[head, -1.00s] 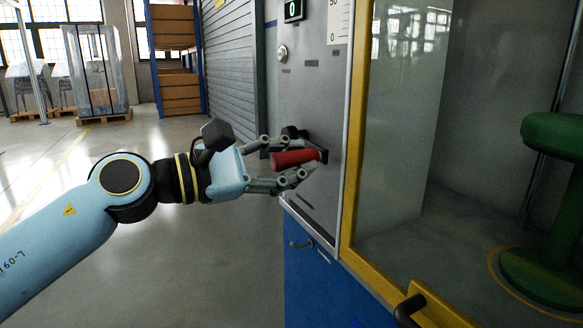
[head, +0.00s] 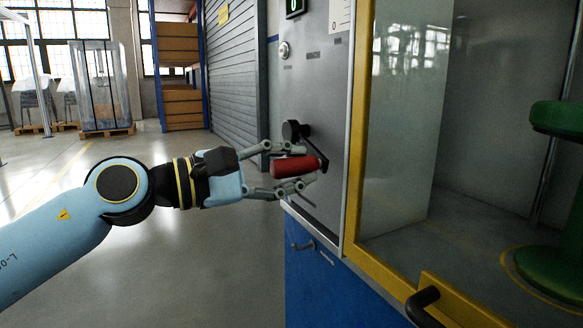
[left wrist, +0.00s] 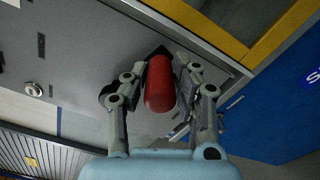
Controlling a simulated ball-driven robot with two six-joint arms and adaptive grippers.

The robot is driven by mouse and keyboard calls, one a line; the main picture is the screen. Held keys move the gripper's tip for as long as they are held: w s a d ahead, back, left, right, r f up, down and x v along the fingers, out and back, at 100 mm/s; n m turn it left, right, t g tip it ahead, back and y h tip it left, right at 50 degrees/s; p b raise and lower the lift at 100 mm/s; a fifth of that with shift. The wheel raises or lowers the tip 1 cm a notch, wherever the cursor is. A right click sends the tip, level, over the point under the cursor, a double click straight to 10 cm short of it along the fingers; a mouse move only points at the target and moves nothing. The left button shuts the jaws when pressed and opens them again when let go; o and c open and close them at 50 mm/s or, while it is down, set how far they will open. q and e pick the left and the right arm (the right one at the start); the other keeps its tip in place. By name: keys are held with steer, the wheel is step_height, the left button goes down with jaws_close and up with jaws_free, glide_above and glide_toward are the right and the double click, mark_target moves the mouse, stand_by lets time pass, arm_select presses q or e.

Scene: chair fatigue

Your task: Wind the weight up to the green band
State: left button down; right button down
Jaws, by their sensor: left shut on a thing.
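A red crank handle (head: 296,167) sticks out from the grey control panel (head: 322,70) on a dark crank arm (head: 314,146), which runs up and left to a black hub (head: 292,130). My left gripper (head: 299,168) is shut around the handle, with a finger above and a finger below it. In the left wrist view the red handle (left wrist: 160,84) lies between the two fingers. A small digital display (head: 296,7) with a green figure and a white scale (head: 342,15) are cut off at the top edge. No weight or green band is in view. My right gripper is not in view.
A yellow-framed glass door (head: 358,140) with a black handle (head: 424,300) is right of the panel. Behind it stands a green object (head: 560,200). A blue cabinet (head: 320,285) is below. Open floor (head: 180,270) lies left.

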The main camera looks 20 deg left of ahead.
arm_select(q)
steer(key=shift+f, duration=0.25)
steer(key=c, duration=1.1)
jaws_free()
steer(key=shift+r, duration=0.1)
steer(key=shift+o, duration=0.2)
step_height(320, 180, up, 10)
steer(key=shift+f, duration=0.25)
steer(key=shift+r, duration=0.3)
steer(key=shift+a, duration=0.1)
